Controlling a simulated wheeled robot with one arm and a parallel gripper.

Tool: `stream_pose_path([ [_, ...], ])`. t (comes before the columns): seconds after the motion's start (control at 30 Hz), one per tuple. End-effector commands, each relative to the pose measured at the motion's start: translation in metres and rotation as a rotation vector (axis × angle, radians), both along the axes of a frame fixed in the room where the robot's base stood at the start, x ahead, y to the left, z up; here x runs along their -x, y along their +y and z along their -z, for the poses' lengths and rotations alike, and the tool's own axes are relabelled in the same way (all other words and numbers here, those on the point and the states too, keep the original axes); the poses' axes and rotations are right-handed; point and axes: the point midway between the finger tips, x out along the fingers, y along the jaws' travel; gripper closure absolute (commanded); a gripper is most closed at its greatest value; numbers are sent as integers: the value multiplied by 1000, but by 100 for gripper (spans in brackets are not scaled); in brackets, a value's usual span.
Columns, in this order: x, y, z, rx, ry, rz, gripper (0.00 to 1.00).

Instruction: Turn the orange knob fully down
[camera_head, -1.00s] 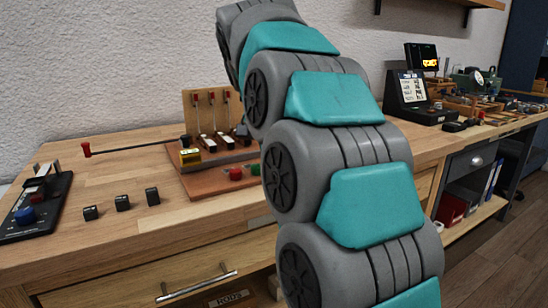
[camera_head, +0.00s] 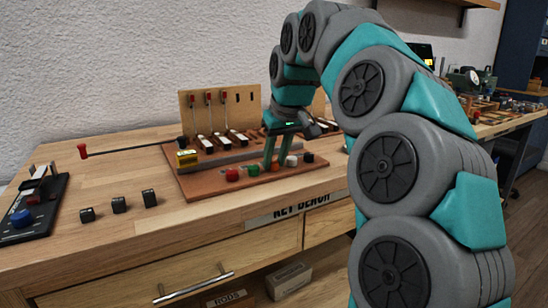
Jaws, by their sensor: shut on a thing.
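The orange knob (camera_head: 275,167) sits in the row of small knobs along the front of the reddish-brown board, between the green knob (camera_head: 252,170) and the white knob (camera_head: 292,160). My gripper (camera_head: 276,162) points down from above, with one teal finger on each side of the orange knob, and is shut on it. The fingers partly cover the knob, and its turned angle is too small to read.
The red knob (camera_head: 232,174) and black knob (camera_head: 308,158) stand in the same row. Behind rise keys and a wooden back panel (camera_head: 243,97). A red-tipped rod (camera_head: 120,151) sticks out left. Small black blocks (camera_head: 119,205) lie on the bench.

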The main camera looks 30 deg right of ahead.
Motion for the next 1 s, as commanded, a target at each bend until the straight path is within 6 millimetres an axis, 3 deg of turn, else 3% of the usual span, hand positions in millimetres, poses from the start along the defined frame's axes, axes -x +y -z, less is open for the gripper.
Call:
stream_pose_path([
  [0.6,-3,-5,0,-1,-2,-529,100],
  [1.0,-3,-5,0,0,-1,-685,100],
])
